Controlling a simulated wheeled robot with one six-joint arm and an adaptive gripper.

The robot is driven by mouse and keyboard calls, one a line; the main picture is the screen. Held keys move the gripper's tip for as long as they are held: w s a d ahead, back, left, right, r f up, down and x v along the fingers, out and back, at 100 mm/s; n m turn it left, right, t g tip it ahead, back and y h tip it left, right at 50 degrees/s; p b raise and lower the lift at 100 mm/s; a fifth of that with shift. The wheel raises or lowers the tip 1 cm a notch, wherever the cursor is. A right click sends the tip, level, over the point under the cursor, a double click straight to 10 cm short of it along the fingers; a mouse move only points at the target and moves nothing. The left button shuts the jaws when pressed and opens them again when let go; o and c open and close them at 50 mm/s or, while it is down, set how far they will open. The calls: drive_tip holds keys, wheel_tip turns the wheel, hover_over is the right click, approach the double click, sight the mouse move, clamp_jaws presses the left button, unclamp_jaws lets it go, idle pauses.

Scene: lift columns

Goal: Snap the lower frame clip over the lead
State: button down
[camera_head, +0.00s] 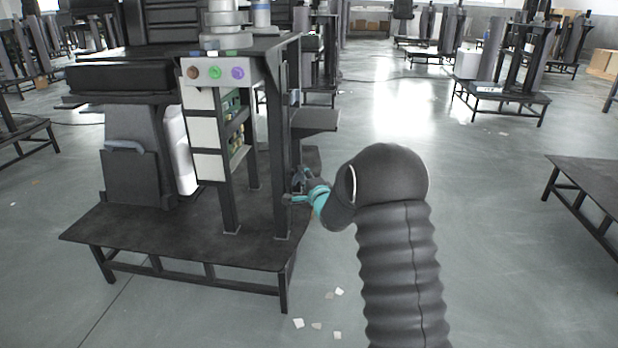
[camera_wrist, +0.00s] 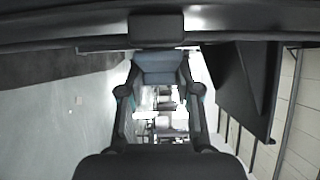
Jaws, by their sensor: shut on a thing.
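My gripper (camera_head: 300,190) is at the right-hand upright of the dark frame (camera_head: 279,150), low on it, above the platform. Whether the clip is over the lead is not clear. In the head view my wrist hides part of the area.
The frame stands on a low dark platform (camera_head: 185,245) and carries a panel with three buttons (camera_head: 215,72). A dark shelf (camera_head: 315,120) juts right above my gripper. Small pale scraps (camera_head: 316,325) lie on the floor. Another low table (camera_head: 590,185) is far right, with open floor between.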

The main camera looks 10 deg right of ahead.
drive_tip(key=shift+a, duration=0.1)
drive_tip(key=c, duration=0.8)
unclamp_jaws()
drive_tip(key=v, duration=1.2)
